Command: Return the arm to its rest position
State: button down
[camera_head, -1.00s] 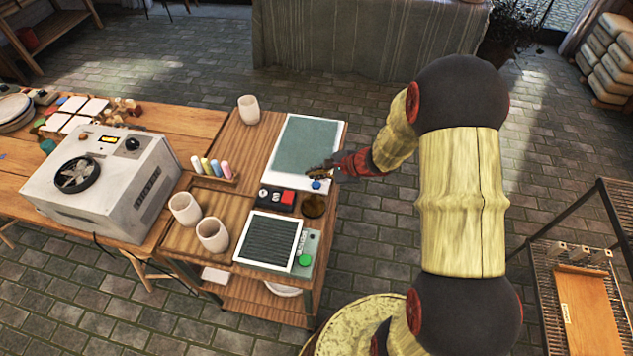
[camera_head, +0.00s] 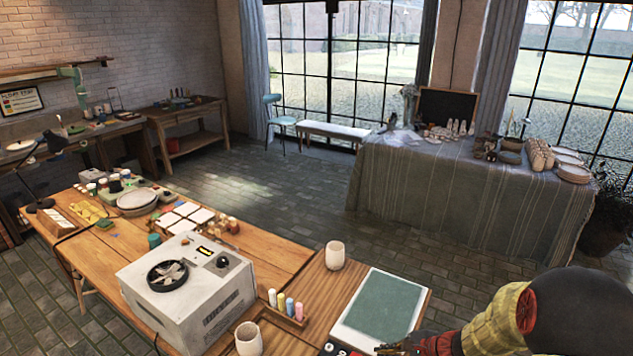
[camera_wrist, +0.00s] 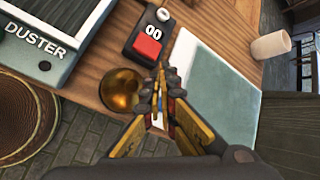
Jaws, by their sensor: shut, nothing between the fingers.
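My gripper (camera_wrist: 160,82) is shut with nothing between its fingers. In the wrist view its fingertips are over the wooden side table (camera_wrist: 105,55), between a brass bowl-like object (camera_wrist: 119,90) and a green mat with a white border (camera_wrist: 222,82). In the head view my gripper (camera_head: 388,348) is at the bottom edge, by the mat's near edge (camera_head: 383,310). My arm (camera_head: 575,310) reaches in from the lower right and is partly cut off.
A box with a red button (camera_wrist: 147,48) and a device marked DUSTER (camera_wrist: 38,40) lie close to the fingers. A pale cup (camera_head: 334,255), coloured sticks (camera_head: 286,305) and a white fan box (camera_head: 190,285) stand left. Floor (camera_head: 440,252) beyond is open.

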jog(key=s+a+r+n+g+h, duration=0.25)
jog(key=s+r+n+g, duration=0.25)
jog(key=s+r+n, duration=0.85)
jog(key=s+r+n+t+h, duration=0.4)
jog(key=s+r, duration=0.7)
jog(key=r, duration=0.5)
jog(key=shift+s+t, duration=0.15)
jog(key=shift+t, duration=0.25)
